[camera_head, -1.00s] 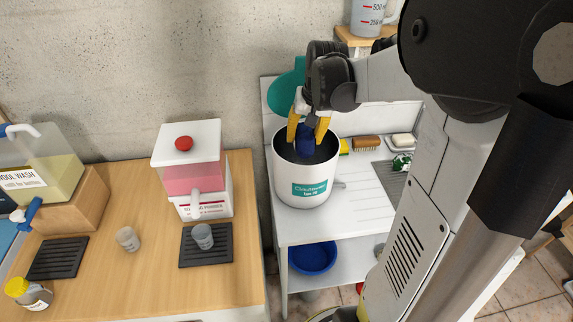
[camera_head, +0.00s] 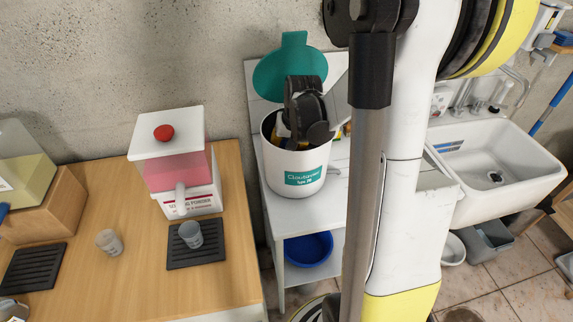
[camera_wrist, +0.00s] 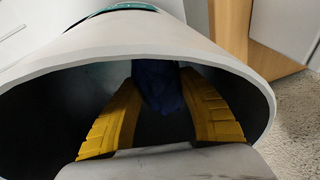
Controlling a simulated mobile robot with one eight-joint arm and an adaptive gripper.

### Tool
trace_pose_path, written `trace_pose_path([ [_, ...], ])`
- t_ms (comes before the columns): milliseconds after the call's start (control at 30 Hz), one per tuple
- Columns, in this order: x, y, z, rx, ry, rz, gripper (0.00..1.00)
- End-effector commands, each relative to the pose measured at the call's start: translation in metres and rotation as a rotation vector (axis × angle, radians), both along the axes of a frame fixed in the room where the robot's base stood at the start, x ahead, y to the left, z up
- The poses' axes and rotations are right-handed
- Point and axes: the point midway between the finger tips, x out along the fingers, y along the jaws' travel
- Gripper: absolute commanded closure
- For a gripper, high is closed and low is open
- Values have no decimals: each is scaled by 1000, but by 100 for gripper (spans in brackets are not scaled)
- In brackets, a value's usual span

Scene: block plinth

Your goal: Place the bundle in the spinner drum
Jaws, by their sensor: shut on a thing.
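The spinner drum (camera_head: 294,180) is a white cylinder with a teal label, standing on a white bench with its teal lid (camera_head: 290,66) raised behind it. My gripper (camera_wrist: 163,115) reaches down inside the drum's mouth, its yellow fingers below the rim. It is shut on the dark blue bundle (camera_wrist: 158,85), which shows between the fingers in the wrist view. In the head view the bundle is hidden by the drum wall and my gripper. I cannot tell whether the bundle touches the drum's floor.
A pink powder dispenser (camera_head: 178,165) and a grey cup (camera_head: 190,235) on a black mat stand on the wooden counter (camera_head: 120,280) to the left. A blue basin (camera_head: 308,248) sits on the shelf below. A white sink (camera_head: 495,165) is at the right.

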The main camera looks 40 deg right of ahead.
Motion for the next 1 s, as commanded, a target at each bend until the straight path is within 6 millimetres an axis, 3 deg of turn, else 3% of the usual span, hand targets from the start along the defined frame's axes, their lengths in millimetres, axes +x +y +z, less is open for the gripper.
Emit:
trace_pose_path([
  [200, 0, 0, -37, 0, 0, 0, 93],
  [567, 0, 0, -41, 0, 0, 0, 93],
  [600, 0, 0, -42, 0, 0, 0, 50],
  [667, 0, 0, -41, 0, 0, 0, 33],
  [1000, 0, 0, -39, 0, 0, 0, 33],
])
